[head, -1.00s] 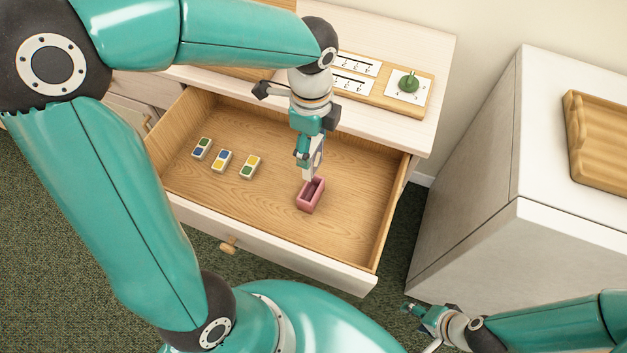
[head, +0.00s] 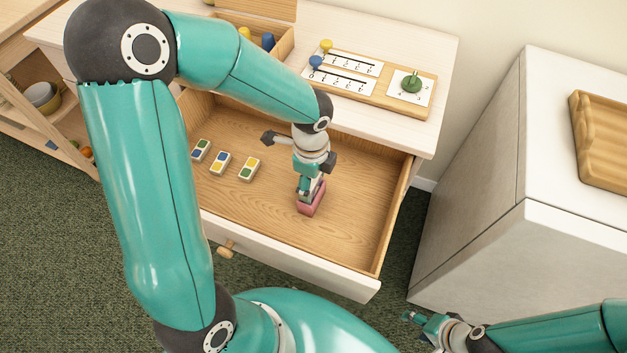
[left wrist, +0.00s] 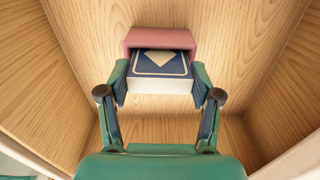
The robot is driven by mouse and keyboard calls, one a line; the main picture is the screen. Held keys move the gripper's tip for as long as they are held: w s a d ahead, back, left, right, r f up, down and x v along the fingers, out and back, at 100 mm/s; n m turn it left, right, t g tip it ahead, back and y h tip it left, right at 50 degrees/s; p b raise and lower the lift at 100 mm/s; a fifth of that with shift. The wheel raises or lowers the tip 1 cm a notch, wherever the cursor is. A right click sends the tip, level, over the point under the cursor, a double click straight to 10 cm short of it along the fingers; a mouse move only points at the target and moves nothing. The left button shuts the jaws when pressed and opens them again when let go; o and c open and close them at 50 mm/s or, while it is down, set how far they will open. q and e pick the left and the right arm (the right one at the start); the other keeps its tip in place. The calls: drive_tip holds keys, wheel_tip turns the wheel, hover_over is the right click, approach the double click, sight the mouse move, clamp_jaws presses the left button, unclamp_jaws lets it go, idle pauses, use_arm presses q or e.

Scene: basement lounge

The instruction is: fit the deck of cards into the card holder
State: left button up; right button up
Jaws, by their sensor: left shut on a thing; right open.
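The pink card holder (head: 313,208) stands on the open drawer's floor, right of the middle. It also shows in the left wrist view (left wrist: 160,38). The deck of cards (left wrist: 160,64), dark blue with a pale diamond and a white edge, is between my left fingers. My left gripper (head: 309,190) is shut on it, pointing down at the holder. In the left wrist view the deck sits at the holder's mouth, its far part hidden by the pink rim; how deep it is inside I cannot tell. My right gripper (head: 412,318) is open and empty, outside the drawer.
Three coloured tiles (head: 221,162) lie in the left part of the drawer (head: 340,240). A wooden board (head: 375,95) with cards and pegs is on the cabinet top behind. A white cabinet (head: 480,220) with a wooden tray (head: 600,140) stands at the right.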

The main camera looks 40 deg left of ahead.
use_arm(q)
drive_tip(key=o, duration=1.2)
drive_tip(key=shift+r, duration=0.35)
wheel_tip(320, 180, up, 12)
drive_tip(key=shift+f+p, duration=0.25)
drive_tip(key=shift+p, duration=0.85)
